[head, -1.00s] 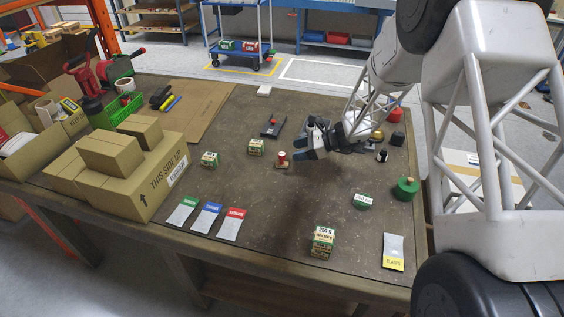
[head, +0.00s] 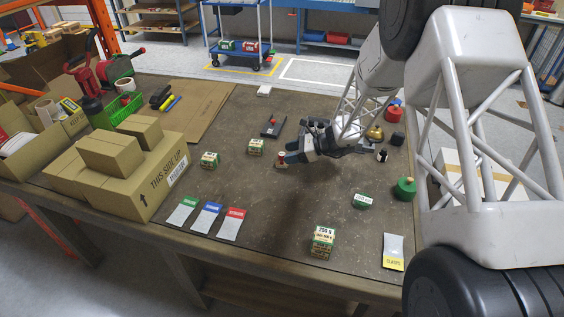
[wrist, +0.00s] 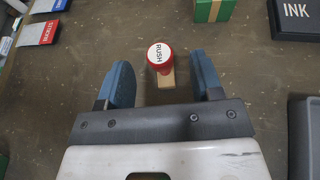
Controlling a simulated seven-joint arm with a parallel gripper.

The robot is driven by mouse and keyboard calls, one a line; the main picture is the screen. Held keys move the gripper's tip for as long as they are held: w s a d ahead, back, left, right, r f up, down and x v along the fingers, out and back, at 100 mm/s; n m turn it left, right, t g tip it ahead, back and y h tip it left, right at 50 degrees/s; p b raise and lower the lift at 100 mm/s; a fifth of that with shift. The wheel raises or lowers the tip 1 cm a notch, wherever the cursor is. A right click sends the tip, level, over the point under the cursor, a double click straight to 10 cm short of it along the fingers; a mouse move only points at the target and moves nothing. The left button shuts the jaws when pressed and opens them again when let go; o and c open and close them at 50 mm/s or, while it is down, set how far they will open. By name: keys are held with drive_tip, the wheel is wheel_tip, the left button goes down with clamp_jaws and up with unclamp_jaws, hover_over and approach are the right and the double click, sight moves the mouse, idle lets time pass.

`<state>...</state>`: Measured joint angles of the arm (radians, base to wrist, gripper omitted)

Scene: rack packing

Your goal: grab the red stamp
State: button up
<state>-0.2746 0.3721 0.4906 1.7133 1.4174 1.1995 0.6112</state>
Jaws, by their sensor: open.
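The red stamp (wrist: 159,55) has a round top reading RUSH and a wooden base. In the wrist view it stands on the table between and slightly beyond the two blue fingertips of my open gripper (wrist: 159,78). Neither finger is seen touching it. In the head view my gripper (head: 289,154) is low over the middle of the table, and the stamp (head: 281,157) shows just at the left of the fingers, partly hidden by them.
A green-and-tan box (wrist: 213,9) and a dark INK pad (wrist: 298,17) lie beyond the stamp. Card packets (head: 207,216) and a stacked box (head: 322,242) are toward the front. Large cartons (head: 127,190) stand at left. The table (head: 262,205) between is clear.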

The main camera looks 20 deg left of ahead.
sight(277, 163)
drive_tip(key=shift+x, duration=2.6)
drive_tip(key=c, duration=1)
